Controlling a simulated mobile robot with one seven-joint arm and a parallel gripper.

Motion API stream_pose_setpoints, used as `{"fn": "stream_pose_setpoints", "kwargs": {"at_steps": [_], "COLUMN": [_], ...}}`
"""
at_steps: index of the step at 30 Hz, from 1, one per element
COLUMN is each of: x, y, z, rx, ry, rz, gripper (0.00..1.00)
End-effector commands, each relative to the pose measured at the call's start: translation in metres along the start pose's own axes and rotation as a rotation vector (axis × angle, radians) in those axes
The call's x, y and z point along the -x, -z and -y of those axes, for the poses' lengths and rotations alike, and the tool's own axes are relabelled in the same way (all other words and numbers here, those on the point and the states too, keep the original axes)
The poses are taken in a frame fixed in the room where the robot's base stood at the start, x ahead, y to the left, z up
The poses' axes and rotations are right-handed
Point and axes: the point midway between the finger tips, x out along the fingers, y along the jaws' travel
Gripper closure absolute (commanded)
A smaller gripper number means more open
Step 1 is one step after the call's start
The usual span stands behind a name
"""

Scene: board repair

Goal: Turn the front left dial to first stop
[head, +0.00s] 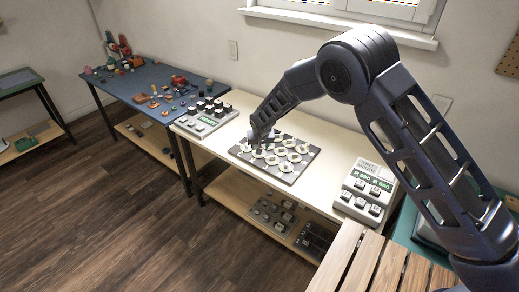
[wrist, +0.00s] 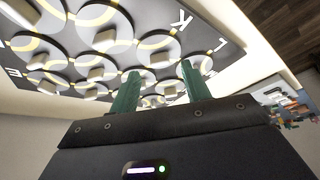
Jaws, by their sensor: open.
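A dark panel (head: 291,178) with several round pale dials lies on the cream table; it fills the top of the wrist view (wrist: 70,45). Each dial has a raised bar-shaped grip and a yellow mark. My gripper (head: 257,147) is over the panel's left part. In the wrist view its two green fingers (wrist: 160,68) are apart, with nothing held between them. One dial (wrist: 158,42) shows just beyond the fingertips; I cannot tell whether they touch it. The arm's end hides some left dials in the head view, and I cannot tell which is the front left one.
A box with black keys (head: 205,120) stands left of the panel. A tester box (head: 367,190) with green displays stands to the right. A blue table (head: 125,85) with small parts is at the back left. A slatted wooden surface (head: 365,262) is at the front right.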

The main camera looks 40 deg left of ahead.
Motion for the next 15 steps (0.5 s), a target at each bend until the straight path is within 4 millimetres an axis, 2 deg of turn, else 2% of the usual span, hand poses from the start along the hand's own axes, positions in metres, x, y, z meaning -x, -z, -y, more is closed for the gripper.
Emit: {"fn": "stream_pose_setpoints", "kwargs": {"at_steps": [1, 7, 15], "x": [0.011, 0.045, 0.073], "y": [0.001, 0.001, 0.0], "z": [0.001, 0.001, 0.0], "rx": [0.0, 0.0, 0.001], "ry": [0.002, 0.001, -0.001], "rz": [-0.002, -0.001, 0.0], "gripper": [0.53, 0.53, 0.53]}}
